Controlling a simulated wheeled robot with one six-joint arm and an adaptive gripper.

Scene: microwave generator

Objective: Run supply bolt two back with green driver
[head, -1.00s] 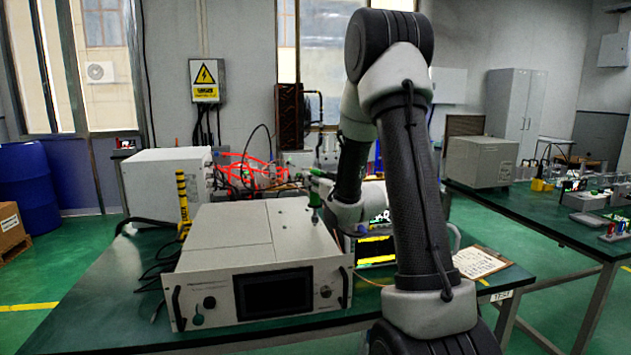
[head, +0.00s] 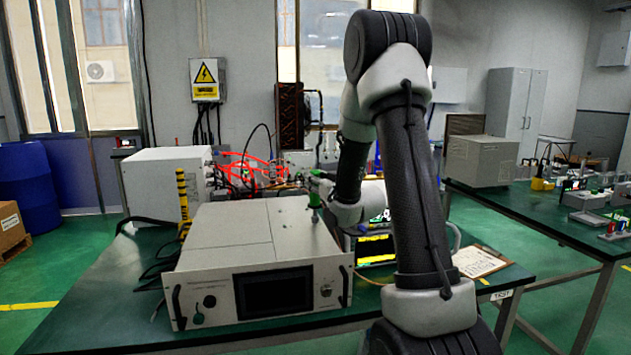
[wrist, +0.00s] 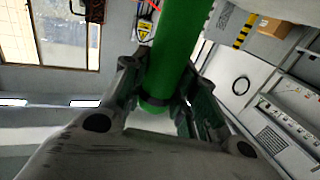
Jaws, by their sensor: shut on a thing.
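The green driver (wrist: 178,48) is held between the fingers of my gripper (wrist: 160,100) in the wrist view. In the head view the driver (head: 314,196) stands roughly upright over the top rear right part of the grey supply unit (head: 235,240). My gripper (head: 325,188) is shut on it from the right. The driver's tip and any bolt under it are too small to make out. The supply unit has a dark screen and two front handles. My arm hides part of the area to its right.
A white box (head: 165,180) stands behind left, beside a yellow-black striped post (head: 183,197). Red cables (head: 250,170) run behind the unit. A clipboard (head: 480,261) lies at the right of the green table (head: 100,290). Another bench (head: 560,220) stands further right.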

